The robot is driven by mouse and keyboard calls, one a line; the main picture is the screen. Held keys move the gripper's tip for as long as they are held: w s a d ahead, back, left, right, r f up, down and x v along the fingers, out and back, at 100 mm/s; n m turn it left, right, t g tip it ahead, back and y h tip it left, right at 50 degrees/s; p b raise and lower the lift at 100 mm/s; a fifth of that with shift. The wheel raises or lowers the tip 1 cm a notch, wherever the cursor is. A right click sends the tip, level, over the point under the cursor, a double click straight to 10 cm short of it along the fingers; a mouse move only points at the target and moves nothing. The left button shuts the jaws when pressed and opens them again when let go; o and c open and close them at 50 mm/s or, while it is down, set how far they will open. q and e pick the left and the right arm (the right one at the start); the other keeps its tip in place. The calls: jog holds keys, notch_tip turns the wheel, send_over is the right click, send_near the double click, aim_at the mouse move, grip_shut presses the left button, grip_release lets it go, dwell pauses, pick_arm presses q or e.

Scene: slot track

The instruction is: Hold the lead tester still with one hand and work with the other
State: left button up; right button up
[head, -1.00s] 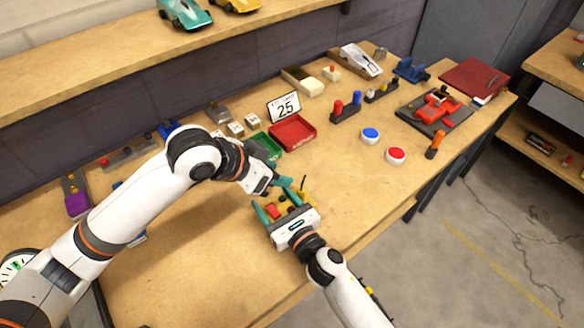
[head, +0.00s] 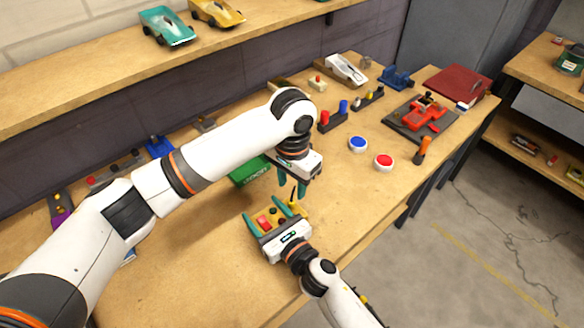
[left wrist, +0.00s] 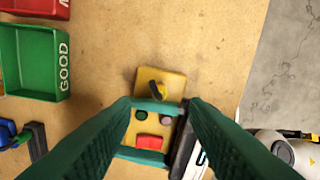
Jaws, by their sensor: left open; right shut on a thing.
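The lead tester (head: 268,219) is a small yellow box on the bench near its front edge. In the left wrist view the tester (left wrist: 174,85) shows a red block, two round posts, one dark and one pinkish, and a black piece on its far end. My right gripper (head: 270,215) is shut on the tester, its teal fingers along two opposite sides. My left gripper (head: 290,192) points down, open and empty, just above and behind the tester. In its wrist view the left fingers (left wrist: 158,105) spread over the tester without visibly gripping anything.
A green bin (left wrist: 68,75) marked GOOD stands behind, beside a red bin (left wrist: 40,5). A blue button (head: 357,144) and a red button (head: 383,162) sit to the right. Bare bench surrounds the tester. My left arm hides part of the back row.

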aim_at(292, 201)
pick_arm(q)
notch_tip(292, 201, down, 6)
jog(key=shift+f, duration=0.25)
jog(key=c, duration=0.8)
jog(key=o, duration=0.8)
